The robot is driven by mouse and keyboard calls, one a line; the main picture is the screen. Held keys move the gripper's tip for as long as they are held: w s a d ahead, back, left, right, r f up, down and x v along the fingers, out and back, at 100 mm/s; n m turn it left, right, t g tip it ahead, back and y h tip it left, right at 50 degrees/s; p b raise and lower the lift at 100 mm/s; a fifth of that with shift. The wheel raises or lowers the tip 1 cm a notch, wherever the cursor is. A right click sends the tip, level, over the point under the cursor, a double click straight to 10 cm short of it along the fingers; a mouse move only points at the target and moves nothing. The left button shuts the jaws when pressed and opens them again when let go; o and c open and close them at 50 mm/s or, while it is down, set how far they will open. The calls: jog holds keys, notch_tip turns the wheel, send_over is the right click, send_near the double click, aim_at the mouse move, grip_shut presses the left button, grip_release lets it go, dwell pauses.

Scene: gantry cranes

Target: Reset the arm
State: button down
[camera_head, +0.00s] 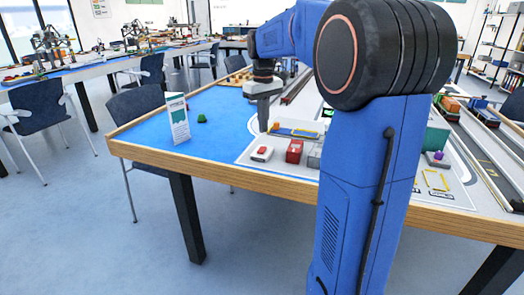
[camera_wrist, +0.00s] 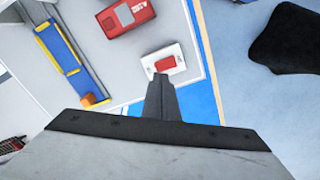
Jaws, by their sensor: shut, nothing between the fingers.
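My blue arm with black joints fills the middle and right of the head view. My gripper (camera_head: 264,120) points down above the table (camera_head: 215,114), near the printed mat's left part. In the wrist view my gripper (camera_wrist: 161,88) is a narrow shut pair of fingers with nothing between them. A small white block with a red top (camera_head: 262,153) lies on the mat near the table's front edge. In the wrist view the white block (camera_wrist: 163,61) is just beyond the fingertips, and I cannot tell the height gap. Part of the table is hidden behind my arm.
A red toy container (camera_head: 294,151) stands right of the white block. A blue and yellow piece (camera_wrist: 70,60) lies farther off. A standing card (camera_head: 177,118) and a green piece (camera_head: 202,118) are on the blue surface. Chairs (camera_head: 38,120) and another table stand behind left.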

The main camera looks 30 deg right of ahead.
jog(key=shift+r, duration=0.4)
jog(key=s+a+f+t, duration=0.2)
jog(key=s+a, duration=0.8)
jog(key=s, duration=0.5)
jog(key=s+a+f+t, duration=0.1)
jog(key=s+a+f, duration=0.2)
jog(key=s+f, duration=0.2)
jog(key=s+a+f+m+t, duration=0.1)
jog(key=s+a+f, duration=0.1)
jog(key=s+f, duration=0.4)
jog(key=s, duration=0.4)
jog(key=shift+a+m+t, duration=0.3)
jog(key=shift+a+t, duration=0.1)
jog(key=shift+r, duration=0.1)
jog(key=w+d+r+n+g, duration=0.1)
jog(key=w+d+r, duration=0.3)
jog(key=w, duration=0.5)
jog(key=w+d+r+n+g, duration=0.2)
jog(key=w+d+r+n, duration=0.2)
jog(key=w+r, duration=0.5)
jog(key=w+d+r+n+g, duration=0.1)
jog(key=w+d+r+n, duration=0.1)
jog(key=w+d+r, duration=0.2)
jog(key=w+r, duration=0.3)
jog(key=w, duration=0.3)
jog(key=shift+w+d+n+g, duration=0.3)
jog(key=shift+g, duration=0.1)
